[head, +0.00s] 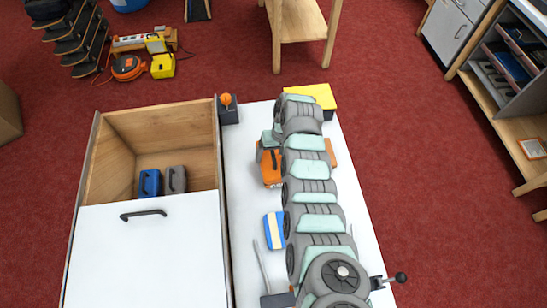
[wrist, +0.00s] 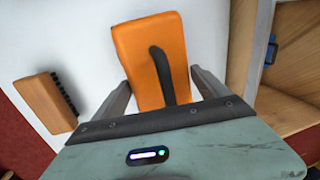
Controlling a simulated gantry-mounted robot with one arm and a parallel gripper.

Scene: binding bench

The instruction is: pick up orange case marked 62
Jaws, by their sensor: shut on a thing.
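The orange case (head: 271,180) with a black handle is on or just above the white bench top, beside the open drawer. A pale mark shows on its near side in the head view, too small to read surely. In the wrist view the orange case (wrist: 135,50) lies between the two grey fingers, its dark handle running toward me. My gripper (wrist: 160,80) is shut on it; in the head view my gripper (head: 268,150) is partly hidden by my arm. I cannot tell whether the case is clear of the bench.
A wooden-backed brush (wrist: 43,102) lies beside the case. The open wooden compartment (head: 160,130) at left holds a blue case (head: 149,183) and a grey case (head: 175,179). An orange-knobbed control (head: 228,108), a yellow-topped block (head: 318,95) and a blue-and-cream block (head: 274,230) stand on the bench.

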